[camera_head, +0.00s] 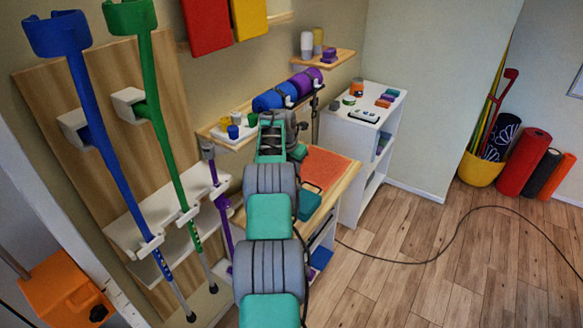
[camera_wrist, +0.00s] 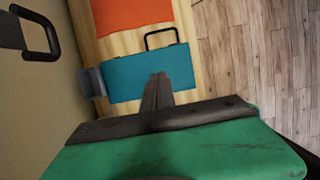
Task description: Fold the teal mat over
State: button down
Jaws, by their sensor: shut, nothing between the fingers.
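The teal mat (camera_wrist: 135,75) lies on the wooden table top in the wrist view, as a flat rectangle below an orange sheet. A thin black loop handle (camera_wrist: 160,32) stands at its upper edge. In the head view a part of the teal mat (camera_head: 310,206) shows at the right of my arm; the rest is hidden behind the arm. My gripper (camera_wrist: 158,76) is shut and empty, its fingertips in front of the mat's lower middle. I cannot tell whether they touch it. In the head view my arm hides the fingertips.
The orange sheet (camera_wrist: 130,14) lies on the table (camera_head: 350,172) beside the mat. A grey block (camera_wrist: 92,82) is at the mat's left edge. A wall shelf (camera_head: 215,135) with small cups and a white shelf unit (camera_head: 345,130) stand close by. Open wooden floor (camera_head: 440,235) lies to the right.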

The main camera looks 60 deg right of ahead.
jog(key=shift+s+d, duration=0.1)
jog(key=shift+s, duration=0.1)
jog(key=shift+s+d, duration=0.1)
jog(key=shift+s, duration=0.1)
